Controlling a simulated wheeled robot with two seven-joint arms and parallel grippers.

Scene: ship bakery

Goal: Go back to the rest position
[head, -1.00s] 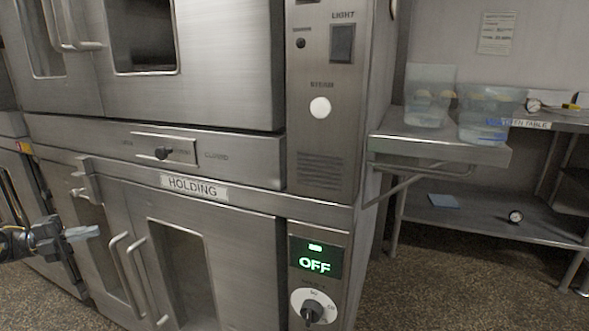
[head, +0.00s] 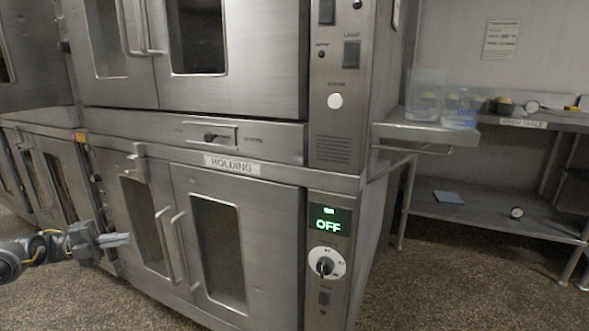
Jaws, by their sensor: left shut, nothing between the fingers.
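My left gripper (head: 114,240) comes in from the left edge of the head view. Its fingers are shut with nothing between them. It is in front of the lower holding cabinet (head: 240,235), left of the cabinet's two vertical door handles, and seems apart from them. The cabinet doors are closed and its green display (head: 328,220) reads OFF. My right gripper is not in view.
An upper oven (head: 230,60) stands above the holding cabinet. More steel units (head: 45,160) stand at the left. The speckled floor (head: 450,285) in front is clear.

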